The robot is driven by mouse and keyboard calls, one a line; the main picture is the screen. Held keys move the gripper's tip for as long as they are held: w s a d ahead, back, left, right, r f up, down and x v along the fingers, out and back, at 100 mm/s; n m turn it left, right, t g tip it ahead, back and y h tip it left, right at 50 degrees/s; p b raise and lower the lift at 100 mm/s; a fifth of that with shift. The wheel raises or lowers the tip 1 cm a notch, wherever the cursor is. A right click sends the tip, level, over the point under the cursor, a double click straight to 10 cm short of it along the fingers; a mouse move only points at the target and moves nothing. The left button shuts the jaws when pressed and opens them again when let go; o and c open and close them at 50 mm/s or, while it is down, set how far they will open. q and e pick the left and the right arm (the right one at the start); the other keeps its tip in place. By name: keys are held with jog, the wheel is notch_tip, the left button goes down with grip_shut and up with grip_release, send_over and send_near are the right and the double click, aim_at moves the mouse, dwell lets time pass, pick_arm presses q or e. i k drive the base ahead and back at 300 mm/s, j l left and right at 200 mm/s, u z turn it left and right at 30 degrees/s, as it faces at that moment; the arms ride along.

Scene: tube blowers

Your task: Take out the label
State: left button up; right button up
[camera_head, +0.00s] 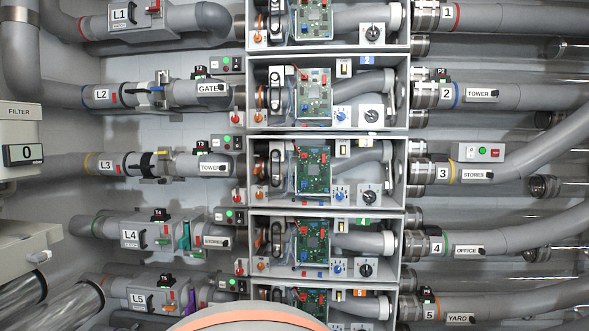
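Several white name labels sit on the grey tubes. On the left side are a GATE label (211,88) on line L2, a TOWER label (212,168) on L3 and a STORES label (216,242) on L4. On the right side are a TOWER label (479,93), a STORES label (475,174), an OFFICE label (467,250) and a YARD label (458,318). Which label is meant cannot be told. Neither of my grippers is in view.
Open-fronted cabinets (406,100) with circuit boards and knobs are stacked in the middle. A filter unit (18,125) with a display reading 0 stands at the left edge. A small button box (478,152) is on the right. A rounded orange-banded shape fills the bottom centre.

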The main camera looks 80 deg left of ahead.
aim_at(204, 167)
jog(key=u, duration=3.1)
